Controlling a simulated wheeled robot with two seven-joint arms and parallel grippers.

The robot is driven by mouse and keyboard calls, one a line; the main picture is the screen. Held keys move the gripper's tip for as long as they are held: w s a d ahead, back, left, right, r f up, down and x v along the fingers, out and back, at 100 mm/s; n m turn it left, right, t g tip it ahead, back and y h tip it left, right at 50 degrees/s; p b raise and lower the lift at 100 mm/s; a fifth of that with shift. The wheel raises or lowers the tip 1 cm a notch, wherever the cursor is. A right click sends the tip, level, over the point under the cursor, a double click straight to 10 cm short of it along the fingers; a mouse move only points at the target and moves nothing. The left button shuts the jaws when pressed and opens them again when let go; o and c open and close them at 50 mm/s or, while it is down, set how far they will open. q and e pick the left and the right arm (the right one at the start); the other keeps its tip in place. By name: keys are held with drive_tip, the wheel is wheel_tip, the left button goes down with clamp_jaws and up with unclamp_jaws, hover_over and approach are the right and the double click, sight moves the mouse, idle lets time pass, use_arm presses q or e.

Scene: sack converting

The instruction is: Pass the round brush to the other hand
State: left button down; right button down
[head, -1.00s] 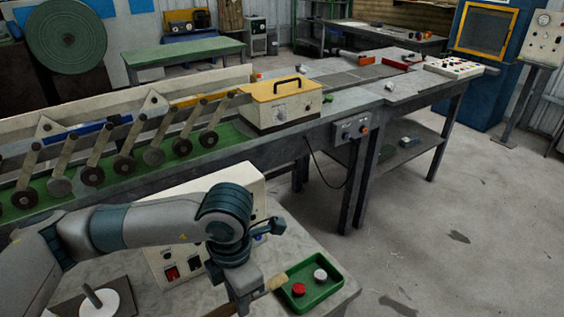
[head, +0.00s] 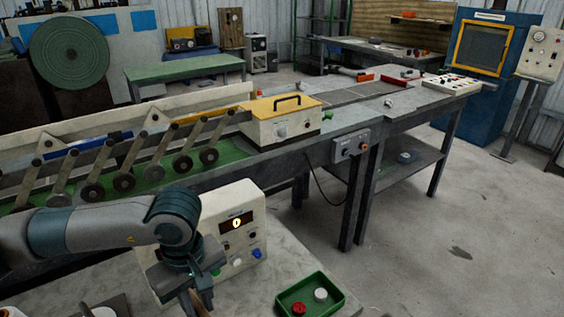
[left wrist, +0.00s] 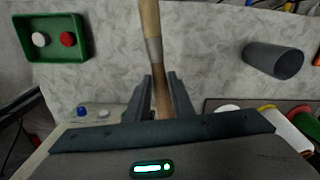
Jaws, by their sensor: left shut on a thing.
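The round brush has a wooden handle (left wrist: 163,92) and a metal ferrule (left wrist: 154,50). In the left wrist view it runs up between my fingers and out of the top edge, so its far end is cut off. My left gripper (left wrist: 160,88) is shut on the handle. In the head view, my left gripper (head: 190,298) is low in the picture, in front of the control box, and only a small brown part of the brush (head: 203,298) shows beside it. My right gripper is in neither view.
A green tray (head: 333,306) with a red and a white piece lies right of my left gripper. A cream control box (head: 232,215) stands behind the gripper. A dark grey cylinder (left wrist: 272,60) lies on the worktop (left wrist: 110,70). The conveyor line runs behind.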

use_arm(q)
drive_tip(key=m, duration=0.1)
drive_tip(key=a+m, duration=0.2)
drive_tip(key=m, duration=0.1)
drive_tip(key=shift+w+r, duration=0.15)
drive_tip(key=shift+r, duration=0.15)
drive_tip(key=m, duration=0.1)
drive_tip(key=a+m, duration=0.1)
drive_tip(key=m, duration=0.1)
drive_tip(key=a+m, duration=0.1)
drive_tip(key=m, duration=0.1)
drive_tip(key=shift+r, duration=0.25)
drive_tip(key=shift+d, duration=0.1)
drive_tip(key=w+d+r+m, duration=0.1)
drive_tip(key=w+d, duration=0.3)
drive_tip(key=d, duration=0.8)
drive_tip(key=w+d+r+m, duration=0.1)
drive_tip(key=w+d+r, duration=0.2)
drive_tip(key=d, duration=1)
drive_tip(key=shift+w+d, duration=0.3)
drive_tip(key=shift+w, duration=0.85)
drive_tip(key=shift+r, duration=0.1)
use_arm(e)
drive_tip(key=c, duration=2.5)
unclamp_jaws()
